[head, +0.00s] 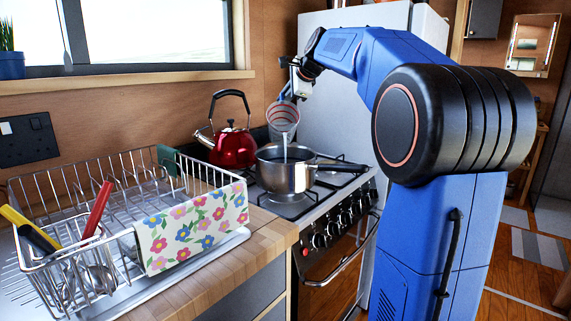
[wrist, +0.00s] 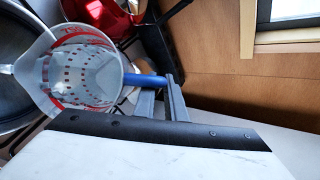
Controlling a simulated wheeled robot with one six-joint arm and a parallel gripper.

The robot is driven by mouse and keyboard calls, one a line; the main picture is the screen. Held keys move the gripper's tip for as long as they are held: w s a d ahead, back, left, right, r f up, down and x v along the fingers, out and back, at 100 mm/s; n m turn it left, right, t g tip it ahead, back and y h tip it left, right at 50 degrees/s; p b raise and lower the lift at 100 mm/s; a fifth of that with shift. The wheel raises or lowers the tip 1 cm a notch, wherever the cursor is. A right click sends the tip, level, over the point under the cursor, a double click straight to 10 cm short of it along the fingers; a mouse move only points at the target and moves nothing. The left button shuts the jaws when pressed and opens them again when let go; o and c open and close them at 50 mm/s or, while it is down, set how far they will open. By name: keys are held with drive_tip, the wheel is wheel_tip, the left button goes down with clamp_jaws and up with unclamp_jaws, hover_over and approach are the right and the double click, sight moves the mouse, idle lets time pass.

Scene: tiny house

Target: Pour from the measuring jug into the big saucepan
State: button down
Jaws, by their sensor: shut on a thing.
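The measuring jug (head: 283,113), clear with red markings, is tipped over the big saucepan (head: 284,177). A pale stream (head: 285,148) falls from its lip into the pan. The saucepan is steel and stands on the hob, its dark handle pointing right. My gripper (head: 292,91) is shut on the jug's blue handle, above the pan. In the wrist view, my gripper (wrist: 166,90) holds the blue handle, and the jug (wrist: 85,75) hangs tilted to the left over the saucepan's edge (wrist: 12,125). The liquid level in the pan cannot be seen.
A red kettle (head: 233,146) stands on the hob behind and left of the saucepan. A wire dish rack (head: 125,177) with a flowered cloth (head: 190,228) fills the counter at left. The white fridge (head: 338,105) stands just beyond the hob.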

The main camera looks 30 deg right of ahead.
drive_tip(key=shift+s+a+r+t+p, duration=0.15)
drive_tip(key=shift+s+r+t+p, duration=0.2)
drive_tip(key=shift+r, duration=0.25)
idle(1.1)
drive_tip(key=shift+s+a+r+n+t+h+p, duration=0.15)
drive_tip(key=shift+s+n+t+h+p, duration=0.2)
drive_tip(key=shift+t, duration=0.2)
idle(1.5)
drive_tip(key=shift+w+d+g, duration=0.2)
drive_tip(key=shift+w+g, duration=0.3)
drive_tip(key=shift+w+d+f+g+y, duration=0.1)
drive_tip(key=shift+w+f+g+y, duration=0.2)
drive_tip(key=shift+f, duration=0.25)
drive_tip(key=shift+w+d+f+g+y, duration=0.15)
drive_tip(key=shift+w+f+g, duration=0.15)
drive_tip(key=shift+f, duration=0.2)
drive_tip(key=shift+w+f+m+g, duration=0.25)
drive_tip(key=shift+m+g, duration=0.2)
drive_tip(key=shift+g, duration=0.05)
drive_tip(key=shift+w+d+f+g+b, duration=0.15)
drive_tip(key=shift+w+f+g+b, duration=0.15)
drive_tip(key=shift+w+g+b, duration=0.15)
